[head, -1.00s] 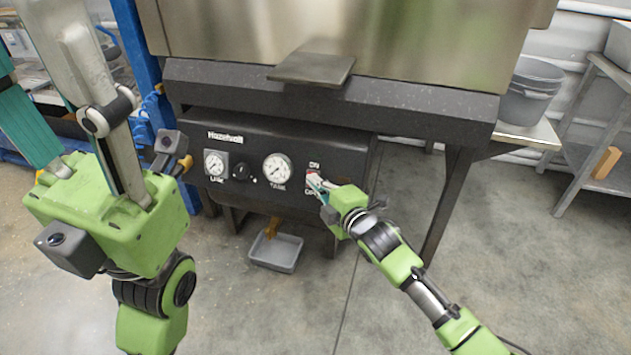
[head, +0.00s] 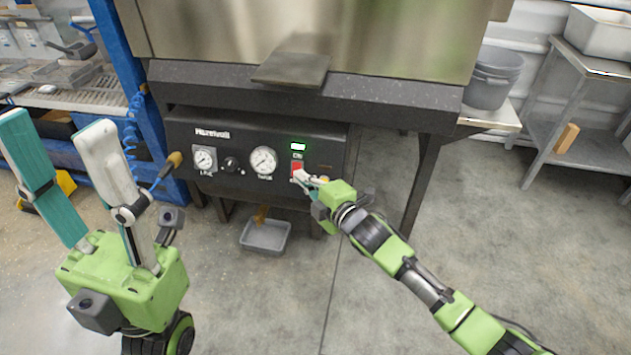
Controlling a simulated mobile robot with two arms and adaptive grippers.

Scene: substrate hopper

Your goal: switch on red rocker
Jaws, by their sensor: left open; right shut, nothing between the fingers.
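The red rocker (head: 297,167) sits at the right of the black control panel (head: 232,182), under a lit green indicator (head: 298,147). My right gripper (head: 300,176) is shut and empty, with its fingertips at the lower part of the rocker. The fingertips hide that lower part, and I cannot tell whether they touch it. My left gripper (head: 65,150) is open and empty at the left, well away from the panel, fingers pointing up.
Two round gauges (head: 263,162) and a black knob (head: 232,165) sit left of the rocker. A flat metal ledge (head: 291,69) juts out above the panel. A grey tray (head: 265,236) lies on the floor below. A grey bucket (head: 493,80) stands on a side shelf at right.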

